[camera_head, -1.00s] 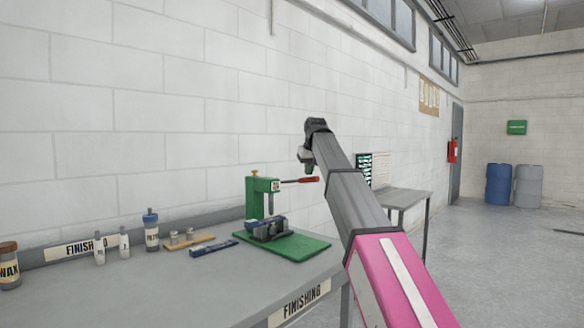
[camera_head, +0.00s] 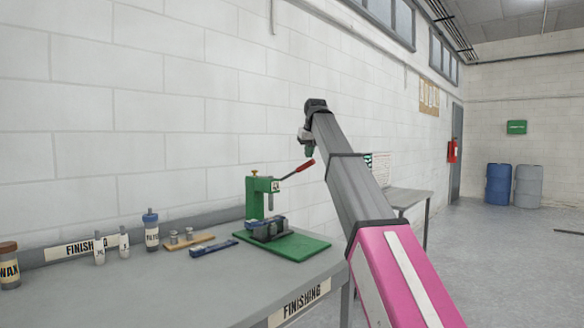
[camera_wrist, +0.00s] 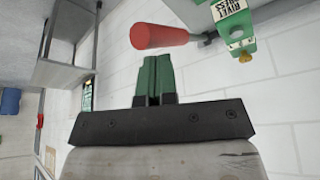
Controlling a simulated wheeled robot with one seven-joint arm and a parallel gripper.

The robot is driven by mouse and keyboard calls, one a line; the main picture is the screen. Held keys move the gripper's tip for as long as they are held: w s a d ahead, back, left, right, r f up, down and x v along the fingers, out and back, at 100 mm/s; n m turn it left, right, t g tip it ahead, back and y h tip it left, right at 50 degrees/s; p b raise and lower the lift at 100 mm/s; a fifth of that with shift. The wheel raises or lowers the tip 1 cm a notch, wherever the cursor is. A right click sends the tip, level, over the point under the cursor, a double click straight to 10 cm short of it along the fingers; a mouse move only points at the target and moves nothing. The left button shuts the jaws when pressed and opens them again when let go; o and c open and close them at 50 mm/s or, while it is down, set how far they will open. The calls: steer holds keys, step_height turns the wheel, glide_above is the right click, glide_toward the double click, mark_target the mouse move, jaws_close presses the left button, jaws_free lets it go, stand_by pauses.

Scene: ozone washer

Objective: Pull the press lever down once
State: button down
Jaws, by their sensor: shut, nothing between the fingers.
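The green press (camera_head: 262,194) stands on a green base plate (camera_head: 305,246) on the bench. Its lever has a red handle (camera_head: 305,166) that tilts up to the right. In the wrist view the red handle (camera_wrist: 160,36) lies just beyond the fingertips, and part of the press body (camera_wrist: 232,22) with a "RIVET PRESS" label shows at upper right. My gripper (camera_wrist: 154,58) has green fingers shut together with nothing between them. In the head view my gripper (camera_head: 309,150) is small, just above the handle's end; whether it touches the handle I cannot tell.
The grey bench (camera_head: 150,285) holds a blue-capped bottle (camera_head: 151,230), small white bottles, a wooden block with metal parts and a blue bar (camera_head: 213,247) left of the press. A white block wall stands close behind. A second table (camera_head: 408,198) stands further right.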

step_height(320, 180, up, 8)
steer(key=shift+f, duration=0.15)
stand_by(0.7)
stand_by(0.9)
